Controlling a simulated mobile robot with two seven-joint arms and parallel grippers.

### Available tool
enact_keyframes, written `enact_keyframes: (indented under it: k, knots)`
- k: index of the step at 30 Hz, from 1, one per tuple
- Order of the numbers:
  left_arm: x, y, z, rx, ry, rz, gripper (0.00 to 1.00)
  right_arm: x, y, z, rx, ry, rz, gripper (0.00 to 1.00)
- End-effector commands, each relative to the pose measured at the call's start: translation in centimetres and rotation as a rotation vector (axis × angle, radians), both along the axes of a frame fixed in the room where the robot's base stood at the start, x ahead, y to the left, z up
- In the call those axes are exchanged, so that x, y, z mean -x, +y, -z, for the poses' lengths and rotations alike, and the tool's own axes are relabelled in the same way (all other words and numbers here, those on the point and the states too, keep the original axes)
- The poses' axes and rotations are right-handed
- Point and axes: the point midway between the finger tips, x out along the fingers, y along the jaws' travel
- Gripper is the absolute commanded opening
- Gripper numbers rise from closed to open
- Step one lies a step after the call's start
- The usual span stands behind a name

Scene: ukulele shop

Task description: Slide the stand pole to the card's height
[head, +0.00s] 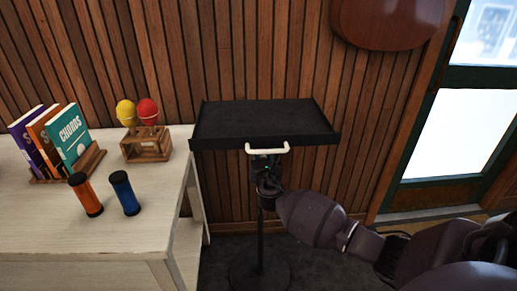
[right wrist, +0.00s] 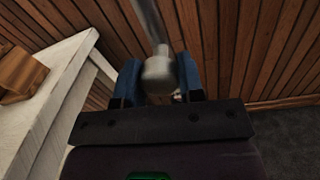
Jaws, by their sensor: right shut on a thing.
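My right gripper (head: 266,176) is just below the tray, at the upper pole. In the right wrist view its blue fingers (right wrist: 158,82) are shut around a pale rounded piece (right wrist: 158,68) on the grey pole; my gripper hides part of this in the head view. I cannot make out a card. My left gripper is out of view.
A pale table (head: 110,225) at the left carries books in a rack (head: 48,145), a wooden holder (head: 146,146) with yellow and red balls, and orange (head: 86,195) and blue (head: 125,193) cylinders. The tray's left edge is close to the table. A slatted wall (head: 250,50) stands behind.

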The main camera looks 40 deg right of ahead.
Motion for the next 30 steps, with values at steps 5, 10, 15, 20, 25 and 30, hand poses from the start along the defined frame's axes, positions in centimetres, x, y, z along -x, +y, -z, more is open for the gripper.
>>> enact_keyframes:
  k: [5,10,15,20,25,30]
  knots:
    - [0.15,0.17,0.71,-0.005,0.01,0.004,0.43,0.01,0.05,1.49,-0.002,0.001,0.0,0.0]
    - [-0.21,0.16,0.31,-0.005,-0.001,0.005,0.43,0.0,0.07,1.56,-0.002,0.0,-0.001,0.0]
    - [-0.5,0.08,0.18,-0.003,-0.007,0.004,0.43,0.03,0.08,1.63,-0.002,0.001,-0.001,0.0]
    - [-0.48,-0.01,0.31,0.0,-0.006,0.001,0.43,0.04,0.06,1.68,-0.001,0.003,0.0,0.52]
    - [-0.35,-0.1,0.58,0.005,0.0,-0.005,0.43,-0.02,0.03,1.45,-0.001,-0.001,-0.001,0.61]
    - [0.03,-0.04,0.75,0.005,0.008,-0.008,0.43,0.02,0.05,1.33,0.0,-0.002,-0.001,0.61]
